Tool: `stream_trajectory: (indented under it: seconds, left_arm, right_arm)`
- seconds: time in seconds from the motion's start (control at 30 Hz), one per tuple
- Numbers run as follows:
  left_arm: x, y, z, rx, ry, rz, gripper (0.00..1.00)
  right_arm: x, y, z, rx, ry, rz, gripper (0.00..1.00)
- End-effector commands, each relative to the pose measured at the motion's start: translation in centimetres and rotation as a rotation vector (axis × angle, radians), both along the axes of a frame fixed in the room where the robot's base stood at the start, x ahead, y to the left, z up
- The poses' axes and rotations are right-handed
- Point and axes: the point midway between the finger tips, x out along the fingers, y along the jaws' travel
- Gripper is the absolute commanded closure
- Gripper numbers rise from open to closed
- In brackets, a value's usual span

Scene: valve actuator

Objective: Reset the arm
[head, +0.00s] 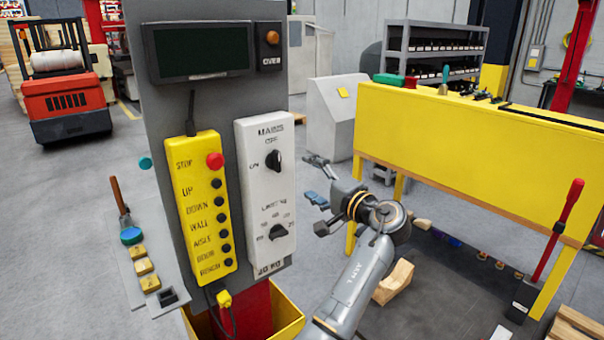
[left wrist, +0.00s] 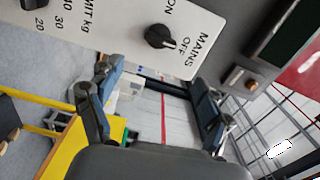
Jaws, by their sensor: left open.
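My left gripper (head: 312,178) is open and empty in the head view. It is just right of the white mains panel (head: 265,195), and its fingers point left toward that panel. In the left wrist view my left gripper (left wrist: 157,88) has its two fingers spread wide with nothing between them. The black mains knob (head: 273,160) also shows in the left wrist view (left wrist: 160,37), beyond the fingers and apart from them. The black limit knob (head: 278,232) is lower on the panel. My right gripper is not in view.
A yellow button pendant (head: 203,205) with a red stop button (head: 215,160) hangs left of the mains panel. A dark display (head: 200,52) is above. A yellow bench panel (head: 480,160) stands at the right. A small shelf (head: 150,275) juts out at the left.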

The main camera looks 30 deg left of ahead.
Motion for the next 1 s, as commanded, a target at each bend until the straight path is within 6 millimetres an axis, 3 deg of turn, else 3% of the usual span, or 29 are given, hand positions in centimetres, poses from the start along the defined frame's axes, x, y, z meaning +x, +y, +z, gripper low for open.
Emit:
stream_trajectory:
  seconds: [0.53, 0.63, 0.77, 0.9, 1.0]
  left_arm:
    - [-0.1, -0.3, 0.0, 0.000, 0.000, 0.000, 0.21]
    - [0.2, -0.4, -1.3, -0.005, 0.017, -0.017, 0.21]
    - [1.7, -0.8, -6.9, -0.034, 0.087, -0.094, 0.21]
    - [2.9, -1.9, -17.1, -0.113, 0.197, -0.225, 0.21]
    - [2.5, -2.8, -24.8, -0.194, 0.271, -0.308, 0.21]
  right_arm:
    - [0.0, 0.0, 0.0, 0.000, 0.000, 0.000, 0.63]
    - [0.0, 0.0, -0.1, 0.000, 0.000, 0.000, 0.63]
    - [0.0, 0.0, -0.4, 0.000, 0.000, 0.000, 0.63]
    - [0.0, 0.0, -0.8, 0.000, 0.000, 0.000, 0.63]
    - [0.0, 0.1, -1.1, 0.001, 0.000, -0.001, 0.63]
